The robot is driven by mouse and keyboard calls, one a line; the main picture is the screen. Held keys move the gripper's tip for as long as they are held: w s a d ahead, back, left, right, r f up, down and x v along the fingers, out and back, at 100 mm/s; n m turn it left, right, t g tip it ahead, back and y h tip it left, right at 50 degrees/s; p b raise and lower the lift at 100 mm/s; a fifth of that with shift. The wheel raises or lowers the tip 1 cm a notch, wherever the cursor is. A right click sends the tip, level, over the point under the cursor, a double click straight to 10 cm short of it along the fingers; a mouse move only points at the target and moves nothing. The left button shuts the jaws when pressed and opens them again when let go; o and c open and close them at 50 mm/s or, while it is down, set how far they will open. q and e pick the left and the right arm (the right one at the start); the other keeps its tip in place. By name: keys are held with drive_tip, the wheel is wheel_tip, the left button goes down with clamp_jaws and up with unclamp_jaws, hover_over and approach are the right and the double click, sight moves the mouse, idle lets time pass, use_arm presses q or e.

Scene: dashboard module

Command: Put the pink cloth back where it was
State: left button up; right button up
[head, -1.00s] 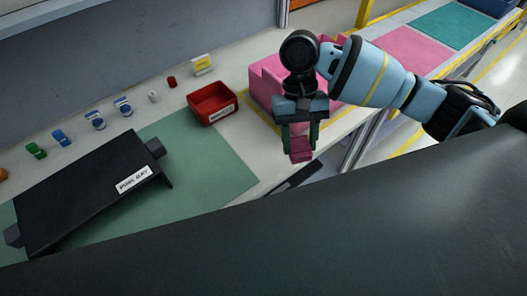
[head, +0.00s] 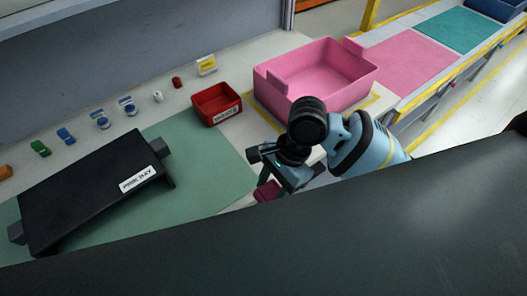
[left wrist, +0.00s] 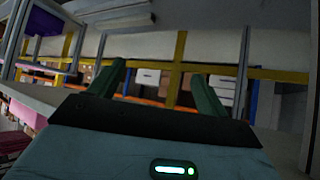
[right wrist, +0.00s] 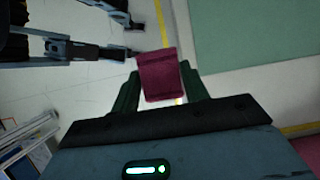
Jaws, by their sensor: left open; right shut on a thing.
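My right gripper (head: 268,184) is shut on the pink cloth (head: 266,192), a small dark pink piece. In the head view it is low by the bench's front edge, beside the green mat (head: 215,170). In the right wrist view the cloth (right wrist: 159,76) sits between the two green fingertips. The bench edge and green mat (right wrist: 255,30) show at the upper right there. My left gripper (left wrist: 160,85) is open and empty in the left wrist view, facing shelving. My left arm does not show in the head view.
A pink bin (head: 325,75) stands behind my right arm, with a red tray (head: 215,104) to its left. A black panel (head: 100,190) lies on the mat. Several small parts line the back. Pink (head: 415,60) and teal (head: 462,30) mats lie farther right.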

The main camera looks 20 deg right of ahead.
drive_tip(key=w+d, duration=0.1)
drive_tip(key=w, duration=0.3)
drive_tip(key=w+f+b, duration=0.1)
drive_tip(key=w, duration=0.4)
drive_tip(key=w+d, duration=0.1)
drive_tip(key=w, duration=0.4)
drive_tip(key=shift+w+d+f+b, duration=0.15)
drive_tip(key=shift+d+f+b, duration=0.15)
drive_tip(key=shift+d+b, duration=0.1)
drive_tip(key=shift+w, duration=0.45)
wheel_tip(320, 180, down, 4)
drive_tip(key=shift+w+d+r+b, duration=0.1)
drive_tip(key=shift+w+r+b, duration=0.05)
drive_tip(key=shift+r+b, duration=0.15)
use_arm(q)
drive_tip(key=shift+g, duration=0.5)
drive_tip(key=s+f, duration=0.3)
drive_tip(key=shift+d+f, duration=0.2)
drive_tip(key=shift+d, duration=0.05)
drive_tip(key=shift+w, duration=0.1)
use_arm(e)
drive_tip(key=shift+f, duration=0.1)
drive_tip(key=o, duration=0.9)
